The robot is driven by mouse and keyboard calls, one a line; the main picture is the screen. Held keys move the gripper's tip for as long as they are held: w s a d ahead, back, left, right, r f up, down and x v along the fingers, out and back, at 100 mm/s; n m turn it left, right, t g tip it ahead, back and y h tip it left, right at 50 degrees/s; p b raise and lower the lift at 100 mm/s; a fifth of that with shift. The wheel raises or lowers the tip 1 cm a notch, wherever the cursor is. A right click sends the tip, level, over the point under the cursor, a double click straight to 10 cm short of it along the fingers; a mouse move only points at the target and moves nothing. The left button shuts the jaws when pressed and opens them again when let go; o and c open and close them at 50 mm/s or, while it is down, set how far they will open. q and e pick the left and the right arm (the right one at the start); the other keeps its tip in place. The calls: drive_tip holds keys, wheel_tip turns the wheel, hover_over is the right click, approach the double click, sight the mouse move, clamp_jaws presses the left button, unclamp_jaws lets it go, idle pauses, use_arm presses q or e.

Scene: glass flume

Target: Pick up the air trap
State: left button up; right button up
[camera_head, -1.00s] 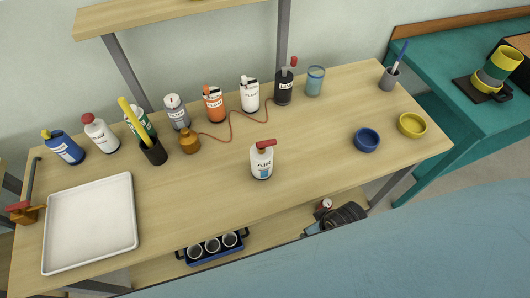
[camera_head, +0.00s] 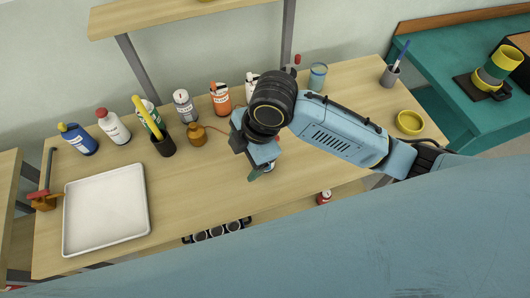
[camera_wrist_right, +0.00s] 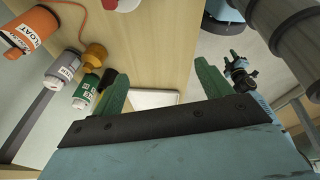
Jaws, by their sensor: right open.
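The air trap appears to be the white bottle with an AIR label and red top that stood mid-table in the earlier head view. My right gripper (camera_head: 256,172) now covers almost all of it there. In the right wrist view, a white body with a dark red part, probably the air trap (camera_wrist_right: 127,5), is cut off by the top edge. My right gripper's green fingers (camera_wrist_right: 163,88) are wide apart with nothing between them. It hangs low over the table, beside the bottle; whether they touch is hidden.
An amber pot (camera_head: 197,134) with a red cord, a black cup (camera_head: 163,145) with a yellow stick, and several bottles stand behind. A white tray (camera_head: 146,210) lies left, a yellow bowl (camera_head: 409,122) right. The wooden table (camera_head: 205,180) is clear between tray and gripper.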

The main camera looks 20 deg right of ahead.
drive_tip(key=w+d+r+n+h, duration=0.1)
drive_tip(key=w+d, duration=0.1)
drive_tip(key=w+d+r+n+h, duration=0.1)
drive_tip(key=d+n, duration=0.1)
drive_tip(key=w+d+n+g+h, duration=0.1)
drive_tip(key=w+d+n, duration=0.1)
drive_tip(key=shift+w+d+r, duration=0.1)
drive_tip(key=shift+w+r, duration=0.25)
drive_tip(key=shift+r, duration=0.05)
drive_tip(key=shift+w+d+n, duration=0.15)
drive_tip(key=shift+d+n, duration=0.1)
drive_tip(key=shift+n, duration=0.05)
wheel_tip(320, 180, down, 8)
drive_tip(key=shift+r, duration=0.2)
drive_tip(key=shift+s+a+f, duration=0.1)
drive_tip(key=shift+f, duration=1.3)
drive_tip(key=shift+s+a+f, duration=0.1)
drive_tip(key=shift+f, duration=1.25)
drive_tip(key=c, duration=1.1)
